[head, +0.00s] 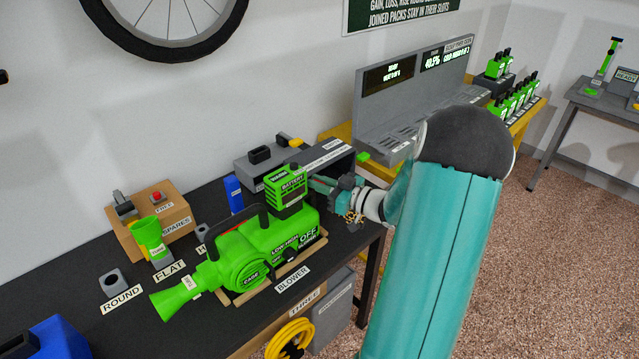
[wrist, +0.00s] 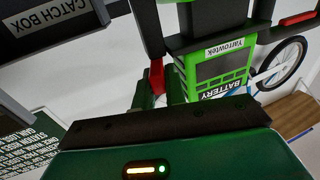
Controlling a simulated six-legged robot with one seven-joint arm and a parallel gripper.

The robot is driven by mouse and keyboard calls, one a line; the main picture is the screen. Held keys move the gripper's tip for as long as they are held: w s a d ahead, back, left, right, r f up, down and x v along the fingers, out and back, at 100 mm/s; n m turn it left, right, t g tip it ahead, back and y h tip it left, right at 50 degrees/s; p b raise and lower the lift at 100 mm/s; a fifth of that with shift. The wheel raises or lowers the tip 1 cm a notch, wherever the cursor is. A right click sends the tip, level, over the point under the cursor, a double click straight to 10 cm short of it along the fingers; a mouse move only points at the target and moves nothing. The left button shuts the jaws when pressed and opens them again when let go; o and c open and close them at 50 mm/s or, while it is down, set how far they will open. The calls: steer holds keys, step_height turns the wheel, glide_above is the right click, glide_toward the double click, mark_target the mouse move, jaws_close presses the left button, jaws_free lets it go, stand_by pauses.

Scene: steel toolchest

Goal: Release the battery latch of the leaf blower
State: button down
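The green leaf blower (head: 255,250) lies on the dark bench, its nozzle pointing to the lower left. Its green-and-black battery (head: 287,188) stands upright on top at the right end. In the wrist view the battery (wrist: 222,70) appears upside down. A small red part (wrist: 157,76) shows beside it; I cannot tell whether it is the latch. My gripper (head: 322,185) is just right of the battery, and contact is unclear. In the wrist view my dark green gripper housing fills the bottom. I cannot tell finger opening from the dark bars.
The catch box (head: 342,160) stands behind and right of my gripper. A blue object (head: 234,194) and a cardboard spares box (head: 165,225) are behind the blower. A grey display stand (head: 410,100) is at the back right.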

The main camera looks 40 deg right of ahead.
steer(key=shift+a, duration=0.1)
steer(key=shift+a+m+t+h, duration=0.2)
steer(key=shift+m+h, duration=0.65)
steer(key=shift+h, duration=0.45)
steer(key=shift+a+m+t+h, duration=0.2)
steer(key=shift+m+h, duration=0.65)
steer(key=shift+h, duration=0.45)
steer(key=shift+s, duration=0.1)
steer(key=c, duration=1.7)
jaws_free()
steer(key=s, duration=1.3)
steer(key=shift+s+d, duration=0.2)
steer(key=shift+s, duration=0.2)
